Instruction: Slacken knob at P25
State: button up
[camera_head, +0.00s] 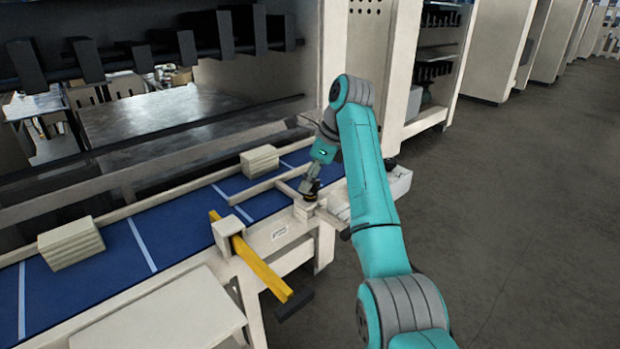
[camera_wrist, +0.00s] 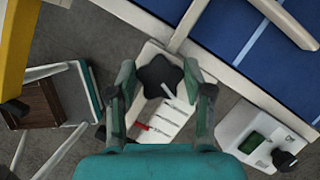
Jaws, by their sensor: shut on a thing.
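A black star-shaped knob (camera_wrist: 160,78) sits on a pale block (camera_wrist: 157,121) with a row of dark scale marks and a red mark, in the wrist view. My gripper (camera_wrist: 160,72) has one finger on each side of the knob and is shut on it. In the head view my gripper (camera_head: 311,186) points down at the pale block (camera_head: 304,211) on the conveyor's near rail. There the knob is mostly hidden by the gripper. A small label plate (camera_head: 280,232) is on the rail face to the left; I cannot read it.
A yellow bar (camera_head: 262,268) with a dark end juts out left of my gripper. The blue conveyor belt (camera_head: 185,220) carries stacks of pale boards (camera_head: 259,160). A white box with a green panel (camera_wrist: 251,143) stands beside the block. Open floor lies right.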

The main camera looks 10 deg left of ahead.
jog(key=shift+f, duration=0.25)
jog(key=o, duration=1.1)
jog(key=shift+o, duration=0.3)
jog(key=shift+r, duration=0.1)
